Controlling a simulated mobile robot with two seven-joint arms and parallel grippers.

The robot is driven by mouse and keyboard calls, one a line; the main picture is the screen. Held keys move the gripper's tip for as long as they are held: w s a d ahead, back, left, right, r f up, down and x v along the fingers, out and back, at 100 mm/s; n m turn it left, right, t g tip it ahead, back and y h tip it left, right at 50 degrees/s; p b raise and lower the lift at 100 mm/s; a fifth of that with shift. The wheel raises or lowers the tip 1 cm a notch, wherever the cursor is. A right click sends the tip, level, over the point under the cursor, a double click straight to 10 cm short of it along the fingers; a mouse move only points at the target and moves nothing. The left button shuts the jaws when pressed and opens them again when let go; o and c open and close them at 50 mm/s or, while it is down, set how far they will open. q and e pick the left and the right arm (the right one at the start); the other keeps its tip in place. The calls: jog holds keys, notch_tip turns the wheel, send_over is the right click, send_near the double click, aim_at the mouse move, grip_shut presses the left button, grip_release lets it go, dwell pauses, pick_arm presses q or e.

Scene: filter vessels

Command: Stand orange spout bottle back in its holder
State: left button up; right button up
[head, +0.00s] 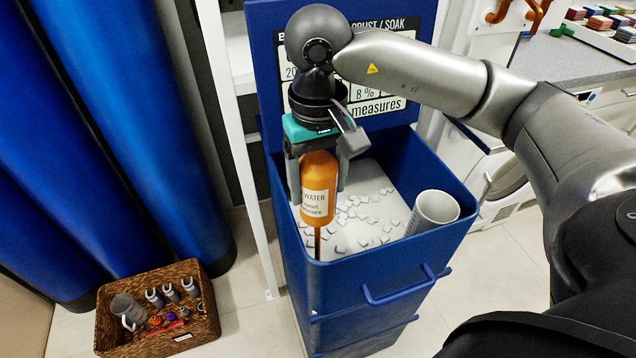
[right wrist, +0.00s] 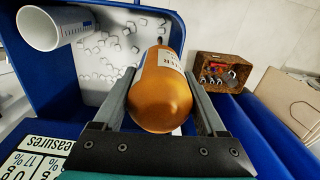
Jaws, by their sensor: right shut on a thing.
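The bottle hangs over the blue bin, with a thin orange spout pointing down near the bin's front edge. In the right wrist view the bottle (right wrist: 163,92) sits between the two fingers (right wrist: 163,100), its rounded end towards the camera. I cannot make out which thing is its holder. My left gripper is not in view.
The blue bin (head: 400,262) holds scattered pale chips and a leaning white cup (head: 433,209); a sign board stands behind it. A wicker basket (head: 204,325) with grey fittings is on the floor at lower left. Blue rolls (head: 140,130) stand at left. A counter (head: 575,60) is at right.

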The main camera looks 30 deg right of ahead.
aim_at(318, 158)
notch_tip(318, 158, up, 7)
jog(key=p, duration=0.4)
jog(key=shift+f, duration=0.15)
pick_arm(q)
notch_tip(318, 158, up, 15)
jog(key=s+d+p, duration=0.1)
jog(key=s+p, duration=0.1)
jog(key=p, duration=0.9)
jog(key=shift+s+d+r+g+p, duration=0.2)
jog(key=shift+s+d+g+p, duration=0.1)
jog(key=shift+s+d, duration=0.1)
pick_arm(e)
notch_tip(318, 158, up, 16)
